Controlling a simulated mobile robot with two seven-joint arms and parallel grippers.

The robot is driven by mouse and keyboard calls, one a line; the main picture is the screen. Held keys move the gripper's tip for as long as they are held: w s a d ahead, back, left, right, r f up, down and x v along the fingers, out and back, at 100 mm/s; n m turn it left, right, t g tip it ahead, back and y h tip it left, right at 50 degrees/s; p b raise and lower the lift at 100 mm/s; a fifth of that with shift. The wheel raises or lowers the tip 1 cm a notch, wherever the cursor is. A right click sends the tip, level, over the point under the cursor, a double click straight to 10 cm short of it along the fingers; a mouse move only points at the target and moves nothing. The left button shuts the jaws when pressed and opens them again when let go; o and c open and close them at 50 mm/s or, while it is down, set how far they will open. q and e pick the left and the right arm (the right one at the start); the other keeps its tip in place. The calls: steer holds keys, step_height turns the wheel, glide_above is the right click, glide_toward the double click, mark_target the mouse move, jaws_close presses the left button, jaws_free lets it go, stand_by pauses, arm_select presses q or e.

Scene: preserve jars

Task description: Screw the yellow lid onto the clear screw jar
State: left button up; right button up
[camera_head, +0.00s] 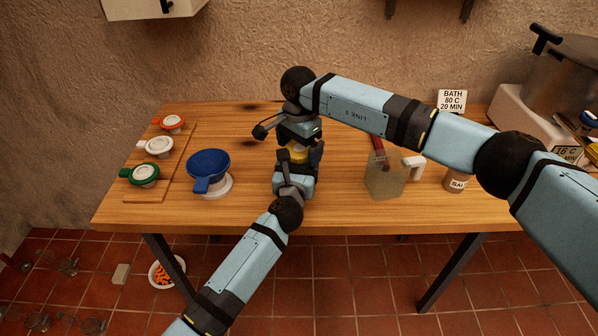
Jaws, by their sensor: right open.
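The yellow lid (298,153) shows as a small patch in the middle of the table, between my two grippers. My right gripper (300,149) comes down over it from above, open, with its fingers on either side of the lid. My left gripper (293,172) is low on the near side of the lid, pointing away from the camera. Its fingertips are hidden, so I cannot tell whether they are shut on anything. The clear screw jar cannot be made out; the grippers cover the spot below the lid. I cannot tell whether the lid sits on a jar.
A wooden board (153,183) with several lidded jars lies at far left. A jug (384,182), a small labelled jar (456,182) and a large pot (570,70) stand to the right.

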steer(key=c, duration=0.9)
steer(key=m, duration=2.1)
steer(key=shift+m, duration=0.4)
steer(key=o, duration=0.9)
steer(key=shift+o, duration=0.2)
